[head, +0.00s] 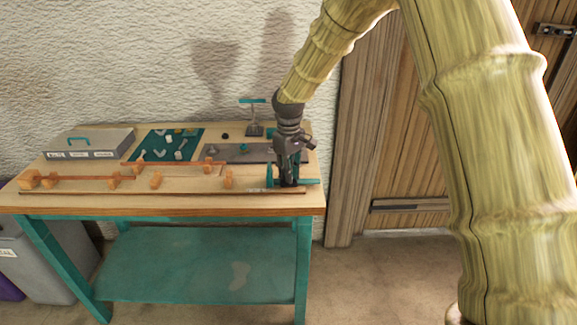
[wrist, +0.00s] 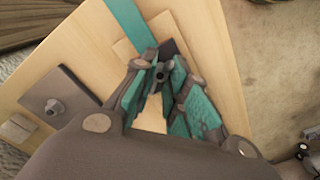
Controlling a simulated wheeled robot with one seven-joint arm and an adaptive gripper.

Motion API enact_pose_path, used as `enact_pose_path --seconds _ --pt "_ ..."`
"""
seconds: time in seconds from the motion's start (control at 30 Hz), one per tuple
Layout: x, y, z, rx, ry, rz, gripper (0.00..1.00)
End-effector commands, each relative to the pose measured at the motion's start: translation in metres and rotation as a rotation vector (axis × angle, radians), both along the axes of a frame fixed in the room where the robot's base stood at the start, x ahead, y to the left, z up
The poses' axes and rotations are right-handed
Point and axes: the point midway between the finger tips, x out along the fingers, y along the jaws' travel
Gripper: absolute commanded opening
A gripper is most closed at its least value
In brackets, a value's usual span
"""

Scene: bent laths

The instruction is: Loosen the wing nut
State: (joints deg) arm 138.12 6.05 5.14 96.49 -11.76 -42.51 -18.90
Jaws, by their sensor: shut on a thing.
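My gripper (head: 288,183) points down at the right end of the workbench, over a teal fixture (head: 269,176). In the wrist view its teal-padded fingers (wrist: 162,80) come close together. They are shut on a small dark grey part with a round dark centre, which looks like the wing nut (wrist: 160,73). The fingers hide most of it, so its wings and how far it is turned cannot be told. A teal bar (wrist: 128,20) runs away from the fingertips across the pale wood. In the head view my gripper hides the nut.
The workbench (head: 110,208) bears orange blocks with thin laths (head: 80,178), a grey box with a teal handle (head: 88,145), a green mat with small parts (head: 158,153) and a grey plate (head: 225,154). A teal-topped stand (head: 253,116) rises behind.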

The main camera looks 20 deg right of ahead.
Motion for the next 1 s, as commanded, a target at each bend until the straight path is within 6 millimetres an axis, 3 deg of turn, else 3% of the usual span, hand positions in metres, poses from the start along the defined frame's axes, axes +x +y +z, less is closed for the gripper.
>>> enact_pose_path --seconds 0.27,0.63,0.67,0.77,1.0 --pt "-0.0007 -0.0006 0.0007 0.0 0.002 0.16 0.0" --pt "-0.0005 -0.0004 -0.0013 0.0 0.001 0.178 0.0" --pt "-0.0004 -0.0002 -0.0013 0.0 0.001 0.178 0.19" --pt "-0.0004 -0.0002 -0.0012 0.0 0.001 0.178 0.37" --pt "0.0 0.0002 -0.0005 0.0 0.0 0.178 0.4"
